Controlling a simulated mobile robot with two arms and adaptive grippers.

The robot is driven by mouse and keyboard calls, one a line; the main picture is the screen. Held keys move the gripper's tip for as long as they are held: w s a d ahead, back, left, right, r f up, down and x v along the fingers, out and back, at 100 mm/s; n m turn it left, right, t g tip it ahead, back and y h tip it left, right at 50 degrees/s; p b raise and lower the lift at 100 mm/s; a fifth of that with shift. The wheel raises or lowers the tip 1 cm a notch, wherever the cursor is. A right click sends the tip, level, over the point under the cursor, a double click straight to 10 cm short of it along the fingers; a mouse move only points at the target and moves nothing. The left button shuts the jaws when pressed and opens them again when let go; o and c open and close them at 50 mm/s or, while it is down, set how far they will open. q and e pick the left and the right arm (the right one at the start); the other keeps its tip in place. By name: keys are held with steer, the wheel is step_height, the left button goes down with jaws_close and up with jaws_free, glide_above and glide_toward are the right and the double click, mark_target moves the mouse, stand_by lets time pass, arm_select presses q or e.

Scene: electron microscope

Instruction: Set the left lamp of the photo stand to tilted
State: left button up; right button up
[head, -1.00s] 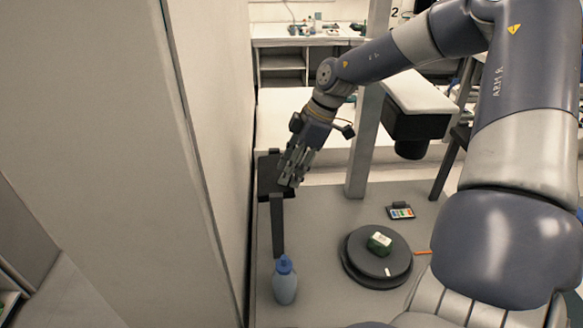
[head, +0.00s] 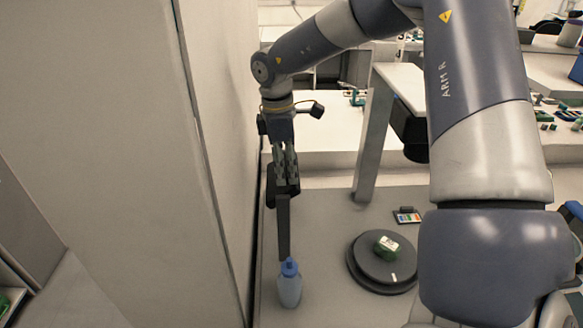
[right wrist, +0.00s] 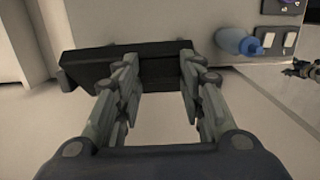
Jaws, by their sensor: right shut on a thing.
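The left lamp (head: 273,192) of the photo stand is a black panel at the top of a dark upright post (head: 284,228), close to the pale wall at left. In the right wrist view the lamp (right wrist: 88,68) is a black bar reaching across between the fingers. My right gripper (head: 287,184) comes down on the lamp from above and is shut on it; its fingers hide part of the panel. The lamp's exact angle is hard to tell. My left gripper is not in the head view.
A blue-capped bottle (head: 289,288) stands just in front of the post. A round dark turntable (head: 372,276) with a green block (head: 386,246) is to the right, with a colour card (head: 407,217) behind it. A pale column (head: 374,145) rises behind. The tall wall (head: 215,150) bounds the left closely.

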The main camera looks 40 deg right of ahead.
steer(key=shift+w+a+g+h+b, duration=0.35)
steer(key=shift+g+h+b, duration=0.15)
steer(key=shift+h, duration=0.1)
steer(key=o, duration=1)
steer(key=shift+o, duration=0.2)
steer(key=shift+r, duration=0.1)
steer(key=s+d+v, duration=0.1)
steer(key=v, duration=0.8)
steer(key=shift+d+r, duration=0.3)
steer(key=shift+r, duration=0.25)
steer(key=shift+s, duration=0.1)
steer(key=shift+c, duration=0.3)
